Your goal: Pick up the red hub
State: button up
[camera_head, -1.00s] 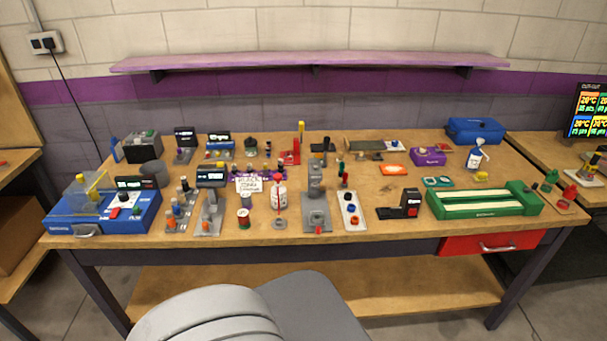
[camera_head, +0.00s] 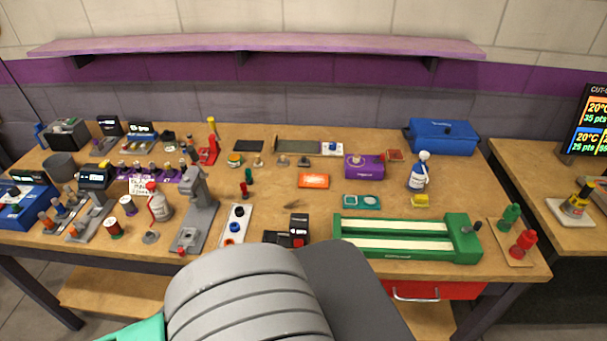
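A narrow white tray (camera_head: 244,217) lies on the workbench (camera_head: 330,200), left of the middle of the front edge. It holds small round parts in a row: a dark one at the far end, a blue one (camera_head: 235,227), and a small red one (camera_head: 231,240) at the near end. The red one looks most like the red hub, but it is too small to be sure. My gripper is not in view.
A large grey form fills the bottom centre, close to the tray's near end. A grey press (camera_head: 195,205) stands left of the tray, a black device (camera_head: 290,236) right of it. A green fixture (camera_head: 405,236) lies farther right. Bare wood shows around the orange box (camera_head: 314,181).

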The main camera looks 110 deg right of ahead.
aim_at(244, 188)
jog(key=k, duration=0.7)
jog(key=z, duration=1.15)
jog(key=i, duration=0.5)
jog(key=u, duration=0.05)
